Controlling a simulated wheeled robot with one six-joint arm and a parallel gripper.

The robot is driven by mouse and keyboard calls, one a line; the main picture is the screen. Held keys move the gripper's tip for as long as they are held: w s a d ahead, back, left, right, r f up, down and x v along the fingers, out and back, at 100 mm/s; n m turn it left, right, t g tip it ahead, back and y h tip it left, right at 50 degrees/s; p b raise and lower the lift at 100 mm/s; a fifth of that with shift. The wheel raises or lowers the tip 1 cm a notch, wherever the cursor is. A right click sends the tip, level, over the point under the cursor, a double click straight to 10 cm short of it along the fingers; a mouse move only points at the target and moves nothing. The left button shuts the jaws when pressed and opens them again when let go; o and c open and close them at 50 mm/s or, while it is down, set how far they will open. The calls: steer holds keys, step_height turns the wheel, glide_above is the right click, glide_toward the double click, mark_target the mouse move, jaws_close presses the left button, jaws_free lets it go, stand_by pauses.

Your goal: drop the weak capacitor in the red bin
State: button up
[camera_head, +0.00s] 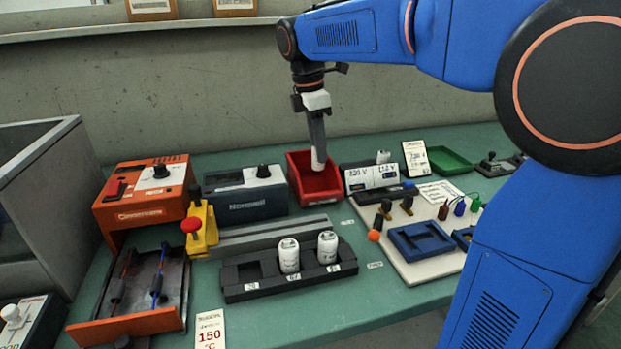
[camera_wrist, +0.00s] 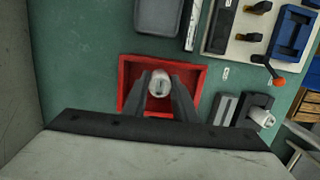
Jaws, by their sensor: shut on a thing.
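The red bin (camera_head: 312,181) stands on the green bench, behind the black capacitor rack. My gripper (camera_head: 318,155) points down over the bin and is shut on a white cylindrical capacitor (camera_head: 318,165). In the wrist view the capacitor (camera_wrist: 159,84) sits between the two fingers, with the red bin (camera_wrist: 195,72) around it on the picture. The capacitor's lower end is at or just above the bin's opening; the exact height is hard to tell. Two more white capacitors stand in the rack (camera_head: 245,293), whose left slot is empty.
A grey-blue device (camera_head: 240,200) stands left of the bin, and a meter display (camera_head: 372,178) stands close on its right. A pale board (camera_head: 425,268) with blue trays and probes lies front right. An orange station (camera_head: 140,200) is at left.

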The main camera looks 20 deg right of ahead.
steer(key=o, duration=1.1)
steer(key=a+r, duration=0.1)
steer(key=r, duration=1)
steer(key=a+r, duration=0.1)
steer(key=r, duration=0.5)
steer(key=shift+a+r, duration=0.15)
steer(key=shift+a, duration=0.15)
steer(key=shift+s, duration=0.1)
